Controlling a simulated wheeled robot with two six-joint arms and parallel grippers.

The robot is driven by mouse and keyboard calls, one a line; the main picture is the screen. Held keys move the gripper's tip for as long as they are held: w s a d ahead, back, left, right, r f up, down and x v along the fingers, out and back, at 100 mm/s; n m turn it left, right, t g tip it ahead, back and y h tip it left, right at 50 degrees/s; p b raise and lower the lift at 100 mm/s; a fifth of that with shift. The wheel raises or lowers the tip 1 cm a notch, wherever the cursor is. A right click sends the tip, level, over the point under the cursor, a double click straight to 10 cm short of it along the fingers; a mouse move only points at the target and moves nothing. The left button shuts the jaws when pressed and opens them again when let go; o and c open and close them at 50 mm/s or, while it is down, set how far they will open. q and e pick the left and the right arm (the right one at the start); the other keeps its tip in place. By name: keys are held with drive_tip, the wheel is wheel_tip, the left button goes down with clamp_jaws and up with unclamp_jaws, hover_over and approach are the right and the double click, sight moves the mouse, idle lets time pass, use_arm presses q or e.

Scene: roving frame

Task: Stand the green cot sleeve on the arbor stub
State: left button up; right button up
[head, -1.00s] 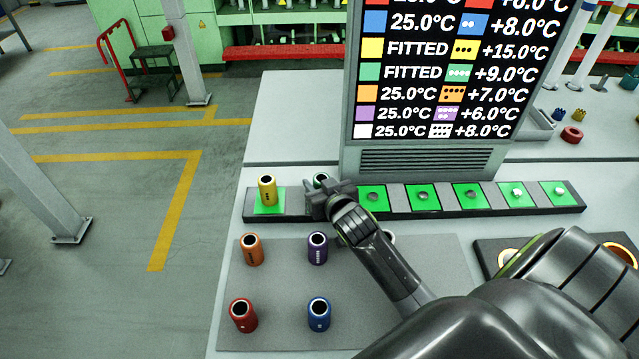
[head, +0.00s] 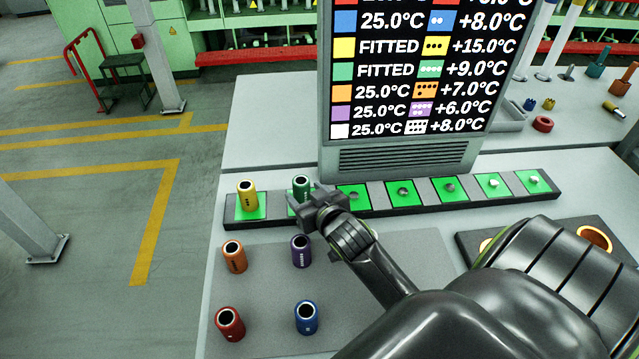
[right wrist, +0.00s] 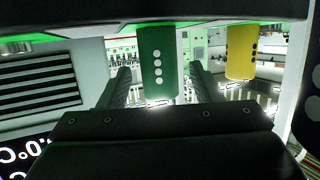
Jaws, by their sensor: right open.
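The green cot sleeve (head: 301,187) stands upright on the second pad from the left of the dark rail (head: 375,203), so the arbor stub there is hidden. My right gripper (head: 310,208) is just in front of it, on the near side. In the right wrist view, which looks upside down, the green sleeve (right wrist: 158,60) shows its white dots between the two open fingers of my right gripper (right wrist: 162,90), with gaps on both sides. The screen (head: 415,75) reads FITTED in the yellow and green rows. My left gripper is not in view.
The yellow sleeve (head: 247,195) stands on the leftmost pad. Bare stubs sit on the other pads. Orange (head: 234,257), purple (head: 301,252), red (head: 229,324) and blue (head: 306,318) sleeves stand on the grey mat (head: 265,285). A dark tray (head: 475,238) lies at right, partly behind my arm.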

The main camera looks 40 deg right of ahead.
drive_tip(key=v, duration=0.7)
drive_tip(key=shift+r+b, duration=0.15)
drive_tip(key=shift+b, duration=0.15)
drive_tip(key=shift+s, duration=0.15)
idle(0.7)
